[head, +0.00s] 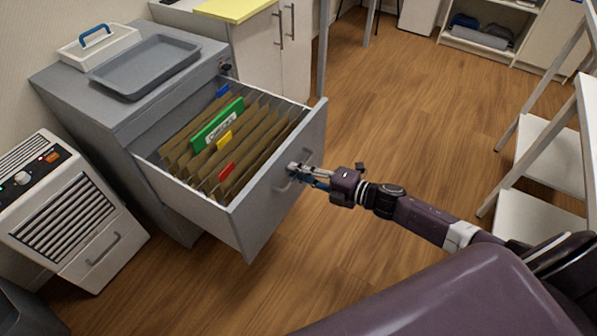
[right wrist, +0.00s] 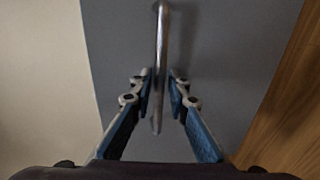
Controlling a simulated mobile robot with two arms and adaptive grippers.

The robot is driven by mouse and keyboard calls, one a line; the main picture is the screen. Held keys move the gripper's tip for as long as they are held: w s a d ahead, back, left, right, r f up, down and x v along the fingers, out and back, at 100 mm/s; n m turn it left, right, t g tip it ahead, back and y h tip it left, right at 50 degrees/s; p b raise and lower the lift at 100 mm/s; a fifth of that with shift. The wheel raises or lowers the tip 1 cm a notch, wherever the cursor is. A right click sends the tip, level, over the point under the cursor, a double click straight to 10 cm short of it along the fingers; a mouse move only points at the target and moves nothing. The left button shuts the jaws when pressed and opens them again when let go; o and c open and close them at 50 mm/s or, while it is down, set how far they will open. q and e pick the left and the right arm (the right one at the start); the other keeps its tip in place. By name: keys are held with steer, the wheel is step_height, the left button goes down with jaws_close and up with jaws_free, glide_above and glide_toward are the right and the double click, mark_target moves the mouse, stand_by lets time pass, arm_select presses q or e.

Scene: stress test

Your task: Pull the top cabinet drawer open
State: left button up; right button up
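The top drawer (head: 252,217) of the grey cabinet (head: 62,95) stands far out, with brown hanging folders and a green file (head: 217,124) inside. My right gripper (head: 302,174) is at the drawer's front. In the right wrist view, the metal bar handle (right wrist: 161,35) runs between the two blue-padded fingers (right wrist: 160,88). A narrow gap shows between the handle and the fingers, so the gripper looks open around the handle. My left gripper is not in view.
A grey tray (head: 145,66) and a white caddy (head: 99,46) stand on the cabinet. A white appliance (head: 67,212) stands at left. A white shelf ladder (head: 540,150) stands at right. Wooden floor (head: 420,120) is clear between.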

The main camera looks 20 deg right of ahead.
steer(key=shift+s+d, duration=0.1)
steer(key=shift+s, duration=0.1)
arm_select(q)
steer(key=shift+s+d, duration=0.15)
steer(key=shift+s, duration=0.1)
arm_select(e)
steer(key=v, duration=0.7)
